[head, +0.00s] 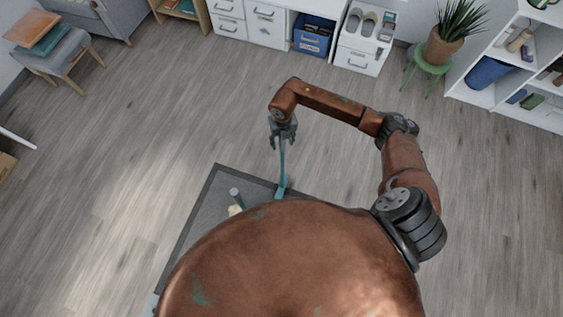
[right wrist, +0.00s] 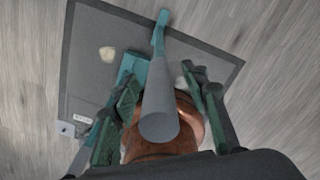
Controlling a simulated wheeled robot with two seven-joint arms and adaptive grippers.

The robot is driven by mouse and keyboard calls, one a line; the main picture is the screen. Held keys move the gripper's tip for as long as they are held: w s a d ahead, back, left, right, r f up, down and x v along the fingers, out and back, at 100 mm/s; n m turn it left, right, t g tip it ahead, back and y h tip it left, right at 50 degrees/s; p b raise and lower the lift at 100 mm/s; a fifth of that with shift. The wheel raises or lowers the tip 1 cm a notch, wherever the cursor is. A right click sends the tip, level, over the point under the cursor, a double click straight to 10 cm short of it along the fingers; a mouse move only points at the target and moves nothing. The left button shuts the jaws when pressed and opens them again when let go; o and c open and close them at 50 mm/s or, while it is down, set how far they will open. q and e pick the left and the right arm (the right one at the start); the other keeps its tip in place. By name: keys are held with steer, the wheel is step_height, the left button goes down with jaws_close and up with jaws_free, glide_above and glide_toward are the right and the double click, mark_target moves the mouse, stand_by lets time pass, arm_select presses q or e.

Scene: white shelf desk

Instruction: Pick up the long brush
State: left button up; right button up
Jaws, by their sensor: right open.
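The long brush (head: 282,162) stands near upright at the far edge of the dark mat, with a long grey-blue handle and a teal foot. My right gripper (head: 283,128) is at the top of the handle and points down. In the right wrist view the handle (right wrist: 159,105) rises between the two teal-padded fingers of my open right gripper (right wrist: 160,108). Gaps show on both sides, and I cannot tell whether either finger touches it. The teal far end (right wrist: 159,38) shows beyond the fingers. My left gripper is not in view.
The dark mat (head: 207,197) is partly hidden by my body. A small pale lump (head: 235,210) and a short grey upright piece (head: 235,192) are on it. A flat teal piece (right wrist: 132,68) lies beside the handle. Wooden floor (head: 150,130) around is clear.

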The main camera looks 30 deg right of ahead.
steer(key=shift+w+f, duration=0.1)
steer(key=shift+f, duration=0.2)
steer(key=shift+r, duration=0.1)
jaws_close()
